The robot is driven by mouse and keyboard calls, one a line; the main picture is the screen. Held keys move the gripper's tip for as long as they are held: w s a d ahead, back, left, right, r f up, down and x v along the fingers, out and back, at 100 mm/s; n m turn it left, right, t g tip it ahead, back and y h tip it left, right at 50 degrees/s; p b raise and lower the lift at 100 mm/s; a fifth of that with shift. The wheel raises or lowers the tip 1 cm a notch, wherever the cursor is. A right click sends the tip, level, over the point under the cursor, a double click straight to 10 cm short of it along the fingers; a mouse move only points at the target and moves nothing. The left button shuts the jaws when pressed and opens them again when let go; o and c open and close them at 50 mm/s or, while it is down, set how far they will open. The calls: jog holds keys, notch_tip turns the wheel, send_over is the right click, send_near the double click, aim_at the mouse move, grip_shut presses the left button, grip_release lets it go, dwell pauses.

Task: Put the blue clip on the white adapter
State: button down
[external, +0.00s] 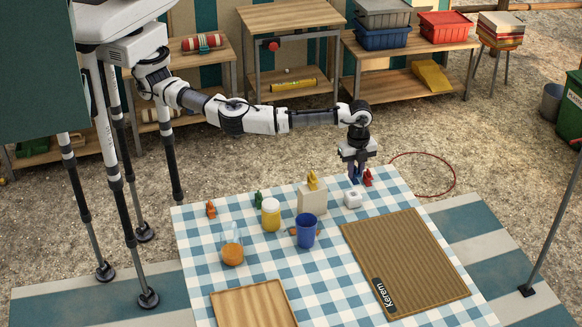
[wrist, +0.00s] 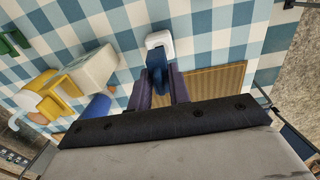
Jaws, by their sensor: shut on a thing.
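The blue clip (external: 356,177) is between the fingers of my gripper (external: 355,170), which points down over the far edge of the checked cloth. In the wrist view my gripper (wrist: 159,82) is shut on the blue clip (wrist: 156,62), whose far end reaches past the fingertips. The white adapter (external: 352,200) is a small white block on the cloth, just in front of and below the clip. In the wrist view the adapter (wrist: 160,40) lies just beyond the clip, which hides part of it. I cannot tell whether they touch.
A red clip (external: 368,178) stands close right of my gripper. A yellow clip (external: 312,180) sits on a cream block (external: 311,201) to the left. A blue cup (external: 306,232), yellow-bodied jar (external: 271,216) and orange-filled glass (external: 232,252) stand further left. A brown mat (external: 408,262) lies right.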

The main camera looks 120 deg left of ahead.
aim_at(355, 180)
jog(key=shift+f+p, duration=0.4)
jog(key=shift+f, duration=2.2)
jog(key=shift+f, duration=0.15)
jog(key=c, duration=1.3)
grip_release()
